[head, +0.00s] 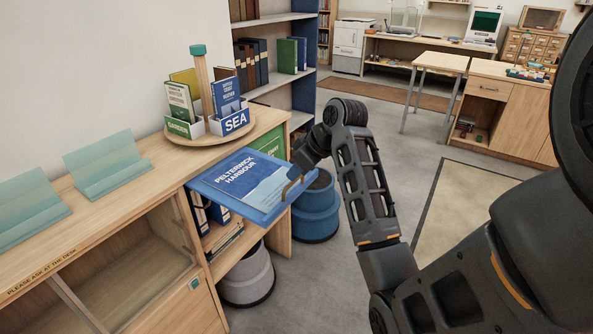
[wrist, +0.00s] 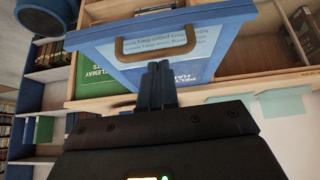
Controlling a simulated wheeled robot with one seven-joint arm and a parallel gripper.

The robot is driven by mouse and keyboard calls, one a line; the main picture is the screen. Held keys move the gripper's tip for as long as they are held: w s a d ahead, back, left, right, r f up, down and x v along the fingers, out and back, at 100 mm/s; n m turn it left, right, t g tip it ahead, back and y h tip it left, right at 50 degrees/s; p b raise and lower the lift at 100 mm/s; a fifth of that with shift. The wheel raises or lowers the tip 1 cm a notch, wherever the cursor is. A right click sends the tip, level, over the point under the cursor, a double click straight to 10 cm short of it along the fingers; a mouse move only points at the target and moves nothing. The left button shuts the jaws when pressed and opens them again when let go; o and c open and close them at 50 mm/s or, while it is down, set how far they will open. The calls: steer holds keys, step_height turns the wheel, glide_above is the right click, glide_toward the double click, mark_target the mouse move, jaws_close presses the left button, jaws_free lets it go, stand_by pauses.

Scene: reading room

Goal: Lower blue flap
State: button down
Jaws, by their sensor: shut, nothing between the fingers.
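The blue flap (head: 235,188) bears a picture lettered "Pelterwick Harbour". It juts out from the wooden cabinet, raised to roughly level, with open shelf space below. It also shows in the wrist view (wrist: 100,32), with a brown bow handle (wrist: 119,48) on its outer part. My gripper (head: 296,173) is at the flap's outer right edge in the head view. In the wrist view my gripper's fingers (wrist: 157,72) are together and empty, pointing at the flap just by the handle. Whether they touch it I cannot tell.
A round carousel (head: 160,148) with books and a "SEA" label stands on the cabinet top. A green panel (head: 268,143) is beside the flap. A blue stool (head: 317,212) and a grey stool (head: 247,277) stand close below. Open floor lies to the right.

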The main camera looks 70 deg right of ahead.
steer(key=shift+f, duration=0.3)
